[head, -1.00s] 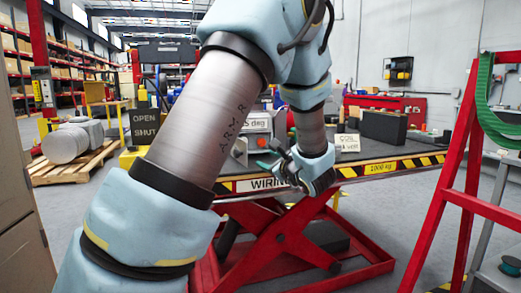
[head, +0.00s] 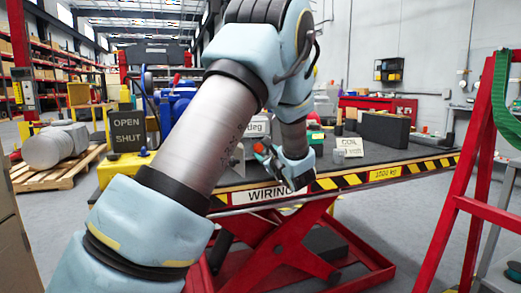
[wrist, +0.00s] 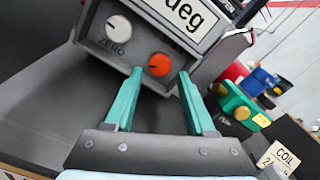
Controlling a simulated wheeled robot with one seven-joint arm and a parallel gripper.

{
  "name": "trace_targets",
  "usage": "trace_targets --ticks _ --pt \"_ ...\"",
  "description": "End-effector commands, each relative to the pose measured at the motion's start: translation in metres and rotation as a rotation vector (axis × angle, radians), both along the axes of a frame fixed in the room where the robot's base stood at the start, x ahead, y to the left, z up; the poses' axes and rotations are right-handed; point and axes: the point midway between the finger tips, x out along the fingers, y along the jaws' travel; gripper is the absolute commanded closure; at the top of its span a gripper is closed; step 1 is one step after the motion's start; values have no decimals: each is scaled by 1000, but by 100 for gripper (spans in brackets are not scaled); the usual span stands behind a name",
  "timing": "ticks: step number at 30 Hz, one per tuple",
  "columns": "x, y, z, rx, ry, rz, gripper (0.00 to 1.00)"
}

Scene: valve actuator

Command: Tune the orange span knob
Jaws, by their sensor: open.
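The orange span knob (wrist: 159,64) is on the front face of a grey box (wrist: 95,53) in the wrist view. A white knob marked ZERO (wrist: 118,28) is to its left, and a "deg" label is above. My gripper (wrist: 157,80) is open, with its green fingers on either side of the orange knob in the picture. The fingers look apart from the knob; the exact distance cannot be told. In the head view, my gripper (head: 270,155) is over the front edge of the lift table (head: 400,155), and my arm hides most of the grey box.
A COIL card (head: 349,147) and a dark block (head: 385,130) stand on the table to the right. An OPEN/SHUT sign (head: 127,130) stands at the left. A red frame (head: 475,175) with a green hose is at the right. A green and yellow part (wrist: 243,108) lies right of the box.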

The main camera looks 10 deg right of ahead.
Motion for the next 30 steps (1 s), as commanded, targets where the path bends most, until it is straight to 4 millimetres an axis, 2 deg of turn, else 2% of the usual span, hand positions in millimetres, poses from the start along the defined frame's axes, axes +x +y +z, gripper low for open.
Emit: trace_targets --ticks 3,7,18,30 --pt "19 3 0 0 0 2 45" --pt "31 4 0 1 1 0 45" --pt "36 5 0 1 1 0 45" --pt "36 5 0 0 1 -1 89"
